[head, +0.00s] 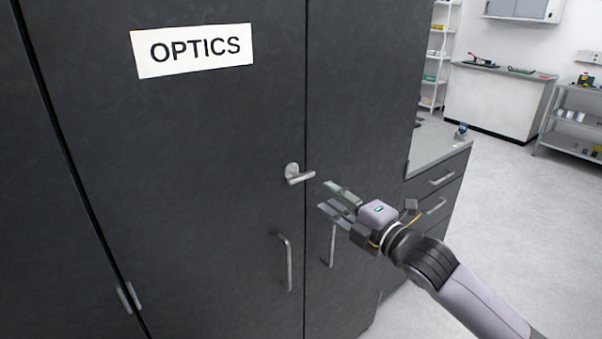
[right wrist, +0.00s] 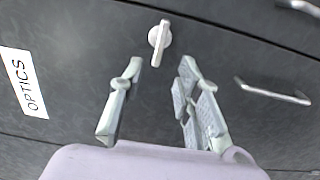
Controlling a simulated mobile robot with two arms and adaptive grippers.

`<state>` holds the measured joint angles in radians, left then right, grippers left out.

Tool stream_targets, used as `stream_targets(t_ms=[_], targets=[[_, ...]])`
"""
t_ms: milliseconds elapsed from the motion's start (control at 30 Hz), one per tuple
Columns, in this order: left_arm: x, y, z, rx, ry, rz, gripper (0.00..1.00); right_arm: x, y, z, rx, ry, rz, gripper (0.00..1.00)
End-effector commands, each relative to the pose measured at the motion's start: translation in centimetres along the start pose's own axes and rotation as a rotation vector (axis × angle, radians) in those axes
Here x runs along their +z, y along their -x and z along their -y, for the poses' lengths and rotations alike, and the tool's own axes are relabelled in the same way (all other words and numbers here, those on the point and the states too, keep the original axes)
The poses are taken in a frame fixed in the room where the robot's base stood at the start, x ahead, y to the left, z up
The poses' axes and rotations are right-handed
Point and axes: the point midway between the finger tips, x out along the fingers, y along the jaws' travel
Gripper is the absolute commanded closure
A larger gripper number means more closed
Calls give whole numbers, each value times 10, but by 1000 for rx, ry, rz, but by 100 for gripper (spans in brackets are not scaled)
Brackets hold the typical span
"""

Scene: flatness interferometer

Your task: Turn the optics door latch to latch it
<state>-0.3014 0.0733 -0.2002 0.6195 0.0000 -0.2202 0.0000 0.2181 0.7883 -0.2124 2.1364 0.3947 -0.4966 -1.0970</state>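The optics door latch (head: 298,175) is a small silver lever on a round base, on the dark cabinet door (head: 215,130) near its right edge. Its lever points right, nearly level, in the head view. In the right wrist view the latch (right wrist: 158,40) lies ahead of the fingertips. My right gripper (head: 332,198) is open and empty, just right of and slightly below the latch, not touching it. Its two fingers show apart in the right wrist view (right wrist: 158,75). The white OPTICS sign (head: 193,50) is on the door above the latch. My left gripper is not in view.
Vertical bar handles (head: 289,263) and (head: 332,245) sit below the latch on the two doors. A drawer counter (head: 440,148) stands right of the cabinet. Open floor (head: 510,200) lies to the right, with a bench (head: 497,98) and shelves (head: 575,115) behind.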

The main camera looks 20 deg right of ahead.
Motion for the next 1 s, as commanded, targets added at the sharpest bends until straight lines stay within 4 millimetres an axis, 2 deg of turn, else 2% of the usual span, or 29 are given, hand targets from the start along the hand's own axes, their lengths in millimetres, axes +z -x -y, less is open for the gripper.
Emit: stream_targets(t_ms=[100,300,500,700,1000], targets=[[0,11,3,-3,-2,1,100,0,-28,-5,4,-4,1,69],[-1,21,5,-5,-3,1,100,1,-68,-3,1,-4,2,69],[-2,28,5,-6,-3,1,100,0,-97,-1,0,-2,1,69],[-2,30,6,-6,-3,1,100,0,-110,0,-1,-1,1,69],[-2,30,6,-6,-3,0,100,1,-112,1,-1,0,1,69]])
